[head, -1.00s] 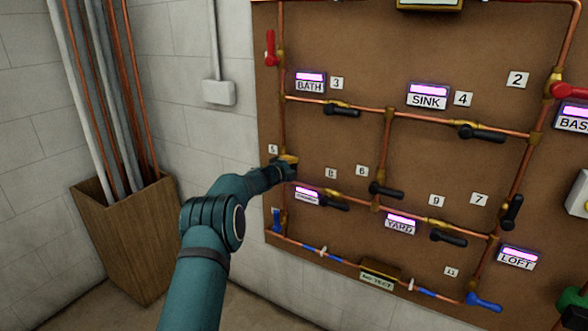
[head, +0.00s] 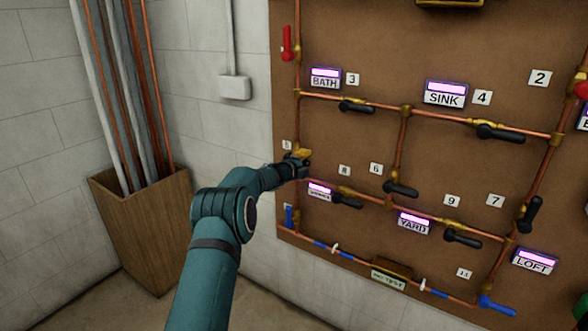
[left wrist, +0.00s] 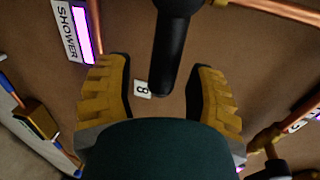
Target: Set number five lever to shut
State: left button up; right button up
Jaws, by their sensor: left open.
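The number five tag (head: 287,145) is on the board's left edge beside the left vertical copper pipe. My left gripper (head: 300,160) is at that pipe just right of the tag and hides the lever there in the head view. In the left wrist view, my open left gripper (left wrist: 165,90) has yellow padded fingers on either side of a black lever (left wrist: 172,50). The lever lies between them with gaps both sides, and its handle points across the line of the copper pipe (left wrist: 275,10). My right gripper is not in view.
The number 8 tag (left wrist: 142,88) and SHOWER label (left wrist: 72,32) are close by. A black lever (head: 347,202) lies below right of my gripper, and a red lever (head: 287,42) is above. A wooden bin of pipes (head: 150,235) stands left on the floor.

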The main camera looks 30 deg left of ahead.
pick_arm(q)
jog(key=v, duration=1.1)
jog(key=shift+s, duration=0.2)
jog(key=s+d+f+n+g, duration=0.2)
jog(key=s+d+f+n, duration=0.2)
jog(key=d+f, duration=0.25)
jog(key=s+d+f+n+g+h, duration=0.1)
jog(key=s+d+f+n+g, duration=0.15)
jog(key=s+d+f, duration=0.4)
jog(key=s+d+f+n+g, duration=0.1)
jog(key=d+f+n+g, duration=0.1)
jog(key=d+f+n, duration=0.5)
jog(key=s+d+f+n+g, duration=0.2)
jog(key=s+d+f, duration=0.2)
jog(key=s, duration=0.5)
jog(key=s+d+f+n+g+h, duration=0.1)
jog(key=s+d+f+n+g, duration=0.1)
jog(key=s, duration=0.7)
jog(key=s+d+f+n+g, duration=0.3)
jog(key=s+d+f, duration=0.2)
jog(key=s, duration=0.5)
jog(key=shift+d+f+g+h, duration=0.3)
jog(key=shift+d+f+g, duration=0.05)
jog(key=shift+d, duration=0.4)
